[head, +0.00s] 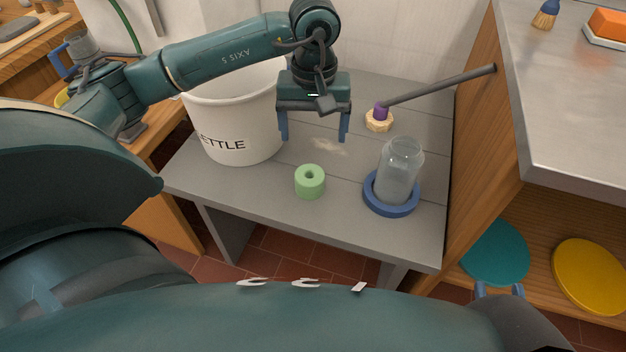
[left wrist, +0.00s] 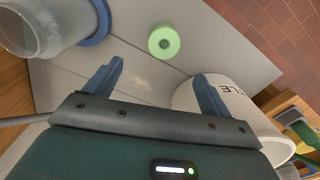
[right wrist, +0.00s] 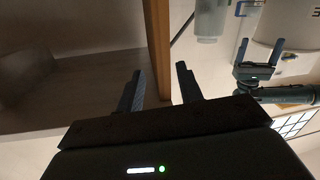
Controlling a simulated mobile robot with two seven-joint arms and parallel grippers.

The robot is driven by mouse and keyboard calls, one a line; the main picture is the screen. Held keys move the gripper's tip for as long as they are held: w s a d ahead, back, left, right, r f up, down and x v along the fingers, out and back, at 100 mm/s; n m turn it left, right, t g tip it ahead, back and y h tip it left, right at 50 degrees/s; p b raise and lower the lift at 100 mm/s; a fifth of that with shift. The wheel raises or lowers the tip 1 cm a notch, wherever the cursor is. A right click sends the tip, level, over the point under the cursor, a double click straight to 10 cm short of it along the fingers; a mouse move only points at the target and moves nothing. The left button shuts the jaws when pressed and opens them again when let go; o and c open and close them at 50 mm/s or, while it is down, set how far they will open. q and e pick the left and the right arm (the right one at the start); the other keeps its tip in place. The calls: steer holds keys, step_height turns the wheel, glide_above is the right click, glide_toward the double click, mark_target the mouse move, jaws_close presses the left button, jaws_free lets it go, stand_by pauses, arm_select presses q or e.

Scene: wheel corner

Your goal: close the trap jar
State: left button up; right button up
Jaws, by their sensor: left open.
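A clear glass jar (head: 399,172) stands upright in a blue ring base (head: 391,208) on the right of the grey bench; its top looks uncovered. The jar (left wrist: 38,25) and ring also show at the upper left of the left wrist view. A green round piece with a central hole (head: 310,182) lies on the bench left of the jar, also in the left wrist view (left wrist: 164,41). My left gripper (head: 314,138) is open and empty, pointing down above the bench behind the green piece. My right gripper (right wrist: 159,70) is open and empty, low beside the wooden cabinet.
A white kettle bucket (head: 235,115) stands left of my left gripper. A dark rod (head: 440,86) reaches from the cabinet to a purple-topped wooden knob (head: 379,120) behind the jar. A metal counter (head: 575,120) rises at right. The bench front is clear.

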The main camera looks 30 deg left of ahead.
arm_select(q)
steer(key=shift+s, duration=0.1)
steer(key=b, duration=0.2)
glide_above(310, 176)
steer(key=d, duration=0.1)
steer(key=f, duration=0.7)
steer(key=shift+s, duration=0.2)
steer(key=shift+f, duration=0.45)
arm_select(e)
steer(key=shift+s+a+r+n+t+y, duration=0.15)
steer(key=shift+a+n+t+y, duration=0.2)
steer(key=shift+n+t+y, duration=0.2)
arm_select(q)
steer(key=f, duration=0.1)
steer(key=f+b, duration=0.1)
steer(key=f, duration=0.2)
steer(key=shift+s+a+f+b, duration=0.25)
steer(key=shift+a+b, duration=0.05)
steer(key=shift+f, duration=0.4)
arm_select(e)
steer(key=shift+s+a+t+y, duration=0.1)
steer(key=shift+a+t+y, duration=0.2)
steer(key=shift+y, duration=0.25)
arm_select(q)
steer(key=c, duration=1)
